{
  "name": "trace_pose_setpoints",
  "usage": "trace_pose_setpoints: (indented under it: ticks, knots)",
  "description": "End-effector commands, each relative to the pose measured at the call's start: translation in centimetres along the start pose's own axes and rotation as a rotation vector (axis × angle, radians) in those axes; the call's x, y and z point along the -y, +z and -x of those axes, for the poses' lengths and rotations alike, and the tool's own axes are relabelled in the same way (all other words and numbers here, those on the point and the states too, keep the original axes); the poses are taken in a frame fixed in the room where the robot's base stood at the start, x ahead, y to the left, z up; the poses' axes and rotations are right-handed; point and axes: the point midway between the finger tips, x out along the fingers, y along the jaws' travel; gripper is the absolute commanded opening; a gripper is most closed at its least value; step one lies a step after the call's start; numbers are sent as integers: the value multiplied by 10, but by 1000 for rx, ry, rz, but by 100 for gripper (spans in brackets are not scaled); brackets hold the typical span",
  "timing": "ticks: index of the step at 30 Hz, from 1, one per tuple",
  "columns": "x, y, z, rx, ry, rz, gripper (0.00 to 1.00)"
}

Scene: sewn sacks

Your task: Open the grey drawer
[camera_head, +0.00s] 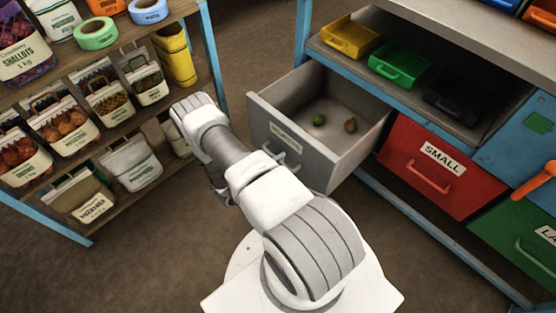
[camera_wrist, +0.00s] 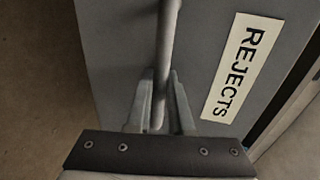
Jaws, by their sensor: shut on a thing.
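The grey drawer (camera_head: 336,163) stands pulled out from the blue-framed bench, with its inside showing. A small green item (camera_head: 319,120) and a small brown item (camera_head: 350,125) lie on its floor. In the wrist view, its grey front (camera_wrist: 120,50) carries a white label (camera_wrist: 231,68) reading REJECTS. My gripper (camera_wrist: 161,98) is shut on the drawer's bar handle (camera_wrist: 168,35), with one finger on each side of the bar. In the head view, my arm hides the gripper and part of the handle (camera_head: 287,143).
A red drawer (camera_head: 440,168) labelled SMALL and a green drawer (camera_head: 515,240) are closed to the right. Yellow (camera_head: 352,36) and green trays (camera_head: 400,63) sit on the shelf above. A shelf of bagged goods (camera_head: 75,235) stands left. The floor between is clear.

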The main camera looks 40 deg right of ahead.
Motion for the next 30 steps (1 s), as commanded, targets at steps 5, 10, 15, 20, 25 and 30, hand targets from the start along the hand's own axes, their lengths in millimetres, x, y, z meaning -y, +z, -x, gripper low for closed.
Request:
trace_pose_setpoints:
  ticks: [5, 10, 15, 20, 25, 30]
  knots:
    - [0, 2, 1, 3, 1, -1, 0]
    - [0, 1, 0, 3, 1, -1, 34]
    - [0, 1, 0, 2, 0, -1, 50]
    - [0, 0, 0, 1, 0, 0, 50]
    - [1, 1, 9, 1, 1, 0, 50]
    - [2, 1, 40, 4, 2, 1, 50]
